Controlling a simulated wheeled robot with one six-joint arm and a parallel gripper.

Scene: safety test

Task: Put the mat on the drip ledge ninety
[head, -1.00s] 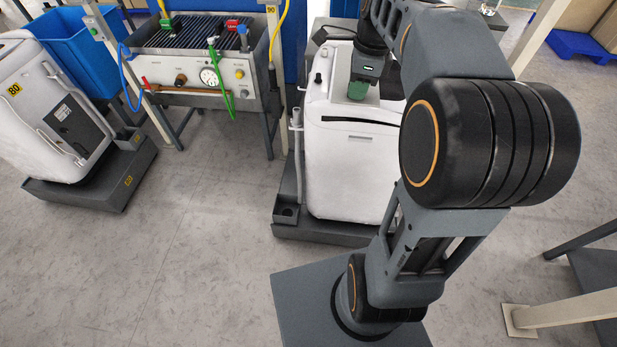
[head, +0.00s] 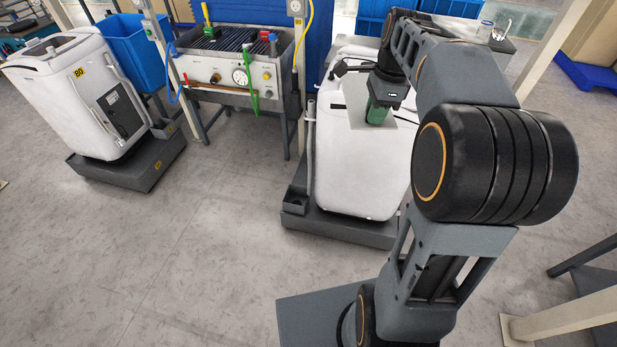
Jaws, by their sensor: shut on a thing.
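My gripper (head: 379,106) is over the white cabinet (head: 365,170) in the middle. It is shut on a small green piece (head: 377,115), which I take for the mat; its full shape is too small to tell. A pale grey patch shows around it at the cabinet's top; I cannot tell if the piece touches it. A tag, read as 90 in the earlier view, is on the post (head: 297,50) beside the bench. The bench (head: 215,72) has a dark ribbed top, a gauge and hoses. I cannot tell which surface is the drip ledge.
Another white cabinet (head: 75,90), marked 80, stands on a dark plinth at left, near a blue bin (head: 138,48). The middle cabinet's dark plinth (head: 345,232) juts out at its foot. The floor (head: 180,250) in front is clear. A pale-legged stand (head: 565,315) is at right.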

